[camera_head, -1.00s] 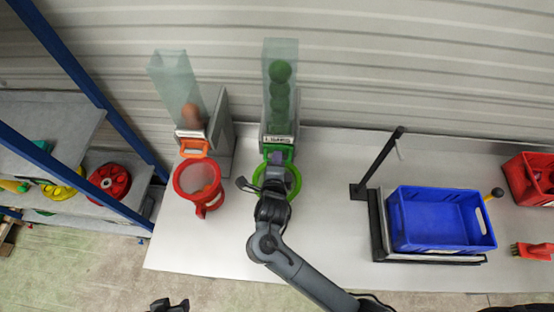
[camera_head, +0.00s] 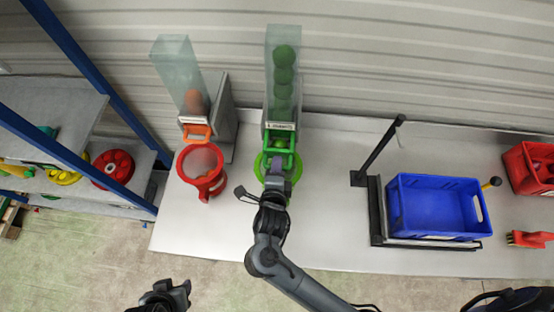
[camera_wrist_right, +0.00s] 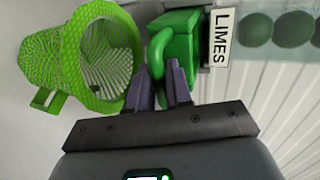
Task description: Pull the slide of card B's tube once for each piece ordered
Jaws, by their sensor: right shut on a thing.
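A clear tube (camera_head: 269,62) holds a column of green balls. The plate (camera_wrist_right: 222,38) on it reads LIMES. Its green slide (camera_head: 292,160) sticks out at the front, with a green ball visible in it. My right gripper (camera_head: 275,184) is shut on the slide's handle, also seen in the right wrist view (camera_wrist_right: 163,78). A green mesh basket (camera_wrist_right: 100,62) hangs just beside the fingers. A second clear tube (camera_head: 178,66) holds an orange-brown piece and has an orange slide handle (camera_head: 198,132). My left gripper (camera_head: 172,294) is low at left, its jaws unclear. No order card is readable.
A red basket (camera_head: 204,178) hangs under the orange slide. A blue crate (camera_head: 436,236) sits on a black-framed stand with a post (camera_head: 381,147). A red crate (camera_head: 526,179) and red brush (camera_head: 528,239) are at right. Bare bench (camera_head: 325,195) lies between the green basket and the stand.

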